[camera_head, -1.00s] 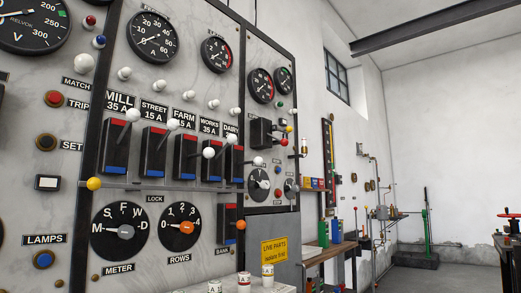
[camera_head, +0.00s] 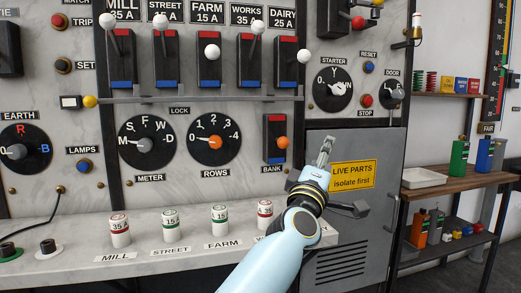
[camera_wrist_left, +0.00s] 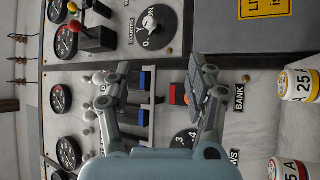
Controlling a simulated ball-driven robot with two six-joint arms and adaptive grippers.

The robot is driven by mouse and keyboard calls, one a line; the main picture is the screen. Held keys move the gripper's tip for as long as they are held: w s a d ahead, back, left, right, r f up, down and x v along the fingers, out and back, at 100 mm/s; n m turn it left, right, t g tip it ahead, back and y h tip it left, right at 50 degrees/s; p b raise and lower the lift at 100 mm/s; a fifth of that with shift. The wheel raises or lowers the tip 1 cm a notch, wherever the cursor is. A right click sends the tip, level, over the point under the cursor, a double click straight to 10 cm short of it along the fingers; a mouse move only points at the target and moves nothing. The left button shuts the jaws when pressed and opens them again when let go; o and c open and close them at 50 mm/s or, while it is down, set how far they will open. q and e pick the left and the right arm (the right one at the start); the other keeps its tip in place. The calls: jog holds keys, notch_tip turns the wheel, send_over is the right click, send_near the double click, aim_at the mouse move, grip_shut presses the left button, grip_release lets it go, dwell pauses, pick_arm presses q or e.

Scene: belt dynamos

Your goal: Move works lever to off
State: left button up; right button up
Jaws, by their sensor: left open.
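The works lever is a black switch (camera_head: 259,62) with a red top and blue bottom, fourth in the row under the WORKS 35 A label. Its white ball knob (camera_head: 257,27) stands up near the switch's top. My left gripper (camera_head: 325,146) is below and right of this switch, in front of the grey cabinet door, apart from the lever. In the left wrist view, turned sideways, the left gripper (camera_wrist_left: 157,82) is open and empty. Blue switch ends and the bank switch (camera_wrist_left: 178,95) show between its fingers. The knobs there are partly hidden by one finger. My right gripper is not in view.
Neighbouring farm (camera_head: 212,52) and dairy (camera_head: 304,56) knobs hang lower, on either side. A lock rail (camera_head: 190,98) runs under the switches. The bank switch's orange knob (camera_head: 283,142) is near my gripper. Several fuses stand on the marble ledge (camera_head: 60,262).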

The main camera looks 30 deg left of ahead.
pick_arm(q)
jog(key=a+r+n+y, duration=0.4)
jog(key=r+n+y, duration=0.6)
jog(key=r, duration=0.4)
jog(key=n+g+y+p, duration=0.1)
jog(key=n+g+y, duration=0.2)
jog(key=n+g, duration=1.55)
send_near(262, 27)
jog(key=s+a+f+n+t, duration=0.1)
jog(key=s+a+n+t, duration=0.1)
jog(key=n+t, duration=0.25)
jog(key=p+x, duration=0.2)
jog(key=x, duration=0.8)
jog(key=shift+w+a+f, duration=0.1)
jog(key=shift+w+a, duration=0.05)
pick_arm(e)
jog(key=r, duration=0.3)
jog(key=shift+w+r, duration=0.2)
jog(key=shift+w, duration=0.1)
pick_arm(q)
jog(key=shift+c, duration=0.2)
grip_shut()
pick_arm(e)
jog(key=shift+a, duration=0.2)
